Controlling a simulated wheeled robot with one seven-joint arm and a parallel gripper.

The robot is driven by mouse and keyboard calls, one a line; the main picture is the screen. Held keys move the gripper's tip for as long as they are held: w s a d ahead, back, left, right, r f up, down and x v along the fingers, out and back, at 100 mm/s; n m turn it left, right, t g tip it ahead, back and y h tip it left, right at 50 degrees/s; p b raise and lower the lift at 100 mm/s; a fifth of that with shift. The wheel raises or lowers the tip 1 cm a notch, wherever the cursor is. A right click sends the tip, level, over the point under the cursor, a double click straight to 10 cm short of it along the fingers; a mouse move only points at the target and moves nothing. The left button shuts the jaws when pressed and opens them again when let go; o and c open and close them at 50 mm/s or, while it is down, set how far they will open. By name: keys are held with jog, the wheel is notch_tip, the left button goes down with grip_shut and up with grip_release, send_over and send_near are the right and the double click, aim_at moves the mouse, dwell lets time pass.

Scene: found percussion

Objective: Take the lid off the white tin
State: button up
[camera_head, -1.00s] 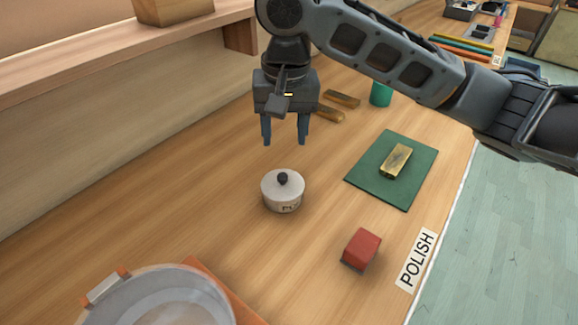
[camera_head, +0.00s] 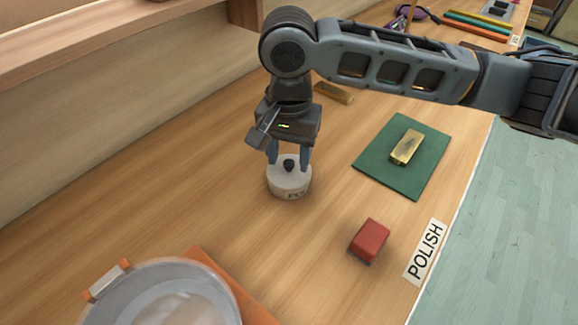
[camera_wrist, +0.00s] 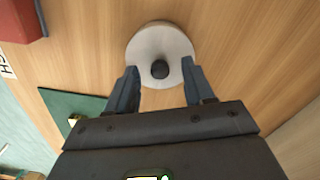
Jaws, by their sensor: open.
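The white tin (camera_head: 289,187) stands upright on the wooden bench, with its lid on. The lid (camera_wrist: 160,42) is pale and round with a dark knob (camera_head: 289,164) at its centre; the knob also shows in the wrist view (camera_wrist: 160,69). My gripper (camera_head: 289,163) is open, pointing down just over the tin. In the wrist view its two fingers (camera_wrist: 159,80) are on either side of the knob and apart from it. Lettering on the tin's side is only partly readable.
A red block (camera_head: 369,240) lies right of the tin, near a POLISH label (camera_head: 426,250). A green mat (camera_head: 378,169) bears a brass bar (camera_head: 406,147). A large pot (camera_head: 215,285) on an orange board (camera_head: 250,309) stands at the front. A shelf (camera_head: 100,45) runs along the left.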

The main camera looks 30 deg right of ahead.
jog(key=shift+f, duration=0.4)
grip_shut()
